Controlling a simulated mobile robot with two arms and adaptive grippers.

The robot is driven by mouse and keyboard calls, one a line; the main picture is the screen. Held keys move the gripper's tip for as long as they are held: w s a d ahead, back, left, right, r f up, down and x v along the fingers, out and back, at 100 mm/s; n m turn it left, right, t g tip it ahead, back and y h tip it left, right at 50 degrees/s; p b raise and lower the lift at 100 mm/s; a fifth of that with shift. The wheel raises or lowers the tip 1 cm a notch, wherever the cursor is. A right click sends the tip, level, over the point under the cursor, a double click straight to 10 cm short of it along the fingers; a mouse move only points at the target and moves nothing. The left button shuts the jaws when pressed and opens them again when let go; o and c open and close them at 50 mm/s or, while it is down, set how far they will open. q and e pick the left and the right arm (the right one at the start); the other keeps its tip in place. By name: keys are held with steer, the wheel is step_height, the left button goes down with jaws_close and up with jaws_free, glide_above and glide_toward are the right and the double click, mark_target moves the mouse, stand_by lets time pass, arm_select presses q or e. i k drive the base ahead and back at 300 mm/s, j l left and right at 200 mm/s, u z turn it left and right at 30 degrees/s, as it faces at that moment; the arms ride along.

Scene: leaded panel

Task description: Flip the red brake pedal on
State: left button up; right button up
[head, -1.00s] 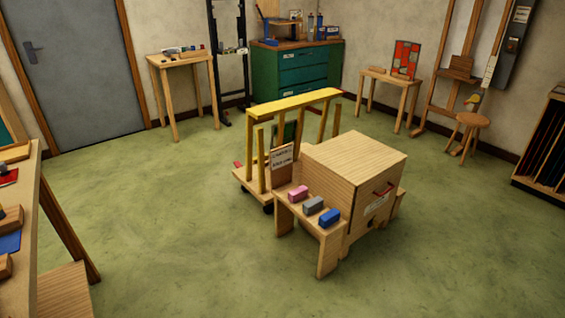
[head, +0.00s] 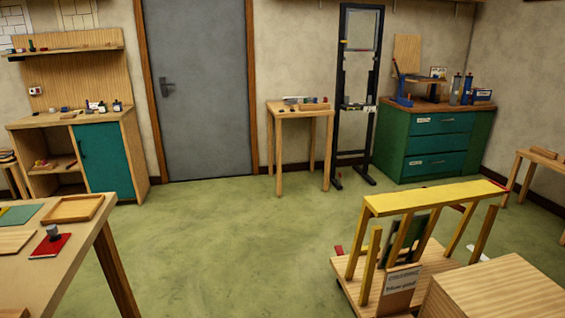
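A wooden cart (head: 352,288) with a yellow-topped rack (head: 435,197) stands at the lower right in the head view. A small red piece (head: 338,250) sticks up at the cart's left edge; it looks like the brake pedal, but it is too small to tell its position. A dark green panel (head: 408,240) stands in the rack, and a printed sign (head: 401,281) is on its front. Neither of my grippers is in view.
A wooden box (head: 495,290) stands close to the cart at lower right. A worktable (head: 85,255) with trays fills the lower left. Open green floor (head: 225,245) lies between them. A small table (head: 300,109), black stand and green cabinet (head: 428,143) line the back wall.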

mark_target(339, 250)
steer(key=i+u, duration=0.35)
steer(key=i, duration=1.55)
steer(key=i+z, duration=0.45)
steer(key=i+j+z, duration=0.45)
steer(key=i, duration=0.2)
steer(key=i+j+z, duration=0.15)
steer(key=i+z, duration=0.2)
steer(key=i+j+z, duration=0.2)
steer(key=z, duration=0.15)
steer(key=i+j+z, duration=0.25)
steer(key=z, duration=0.15)
steer(key=k+j+z, duration=0.2)
steer(key=j, duration=0.2)
steer(key=k+j+z, duration=0.2)
steer(key=k+j, duration=0.15)
steer(key=i+j, duration=0.1)
steer(key=j, duration=0.25)
steer(key=i+j, duration=0.15)
steer(key=j, duration=0.25)
steer(key=i+j, duration=0.1)
steer(key=j, duration=0.25)
steer(key=i+j, duration=0.15)
steer(key=j, duration=0.25)
steer(key=i+j, duration=0.1)
steer(key=j, duration=0.25)
steer(key=i+z, duration=0.05)
